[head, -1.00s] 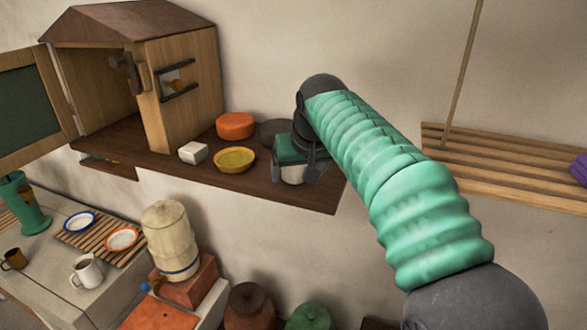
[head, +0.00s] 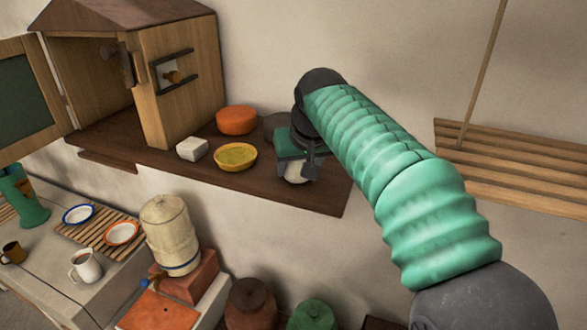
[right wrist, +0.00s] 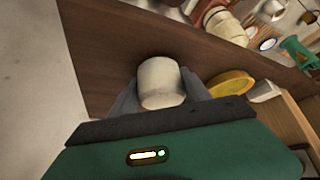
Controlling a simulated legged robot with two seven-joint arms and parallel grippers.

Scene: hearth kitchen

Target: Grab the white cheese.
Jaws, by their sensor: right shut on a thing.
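The white cheese (head: 294,174), a short round off-white cylinder, stands near the right end of the dark wooden shelf (head: 255,188). My right gripper (head: 296,168) comes down over it and is shut on it, hiding its upper part in the head view. In the right wrist view the cheese (right wrist: 161,82) sits between the two grey fingers (right wrist: 160,94). I cannot tell whether it is clear of the shelf. My left gripper is not in view.
A white block (head: 192,148), a yellow bowl (head: 235,157) and an orange round (head: 236,120) stand left of the gripper. A dark round thing (head: 274,126) is just behind it. A small wooden house (head: 180,90) fills the shelf's left. A slatted rack (head: 515,165) is at right.

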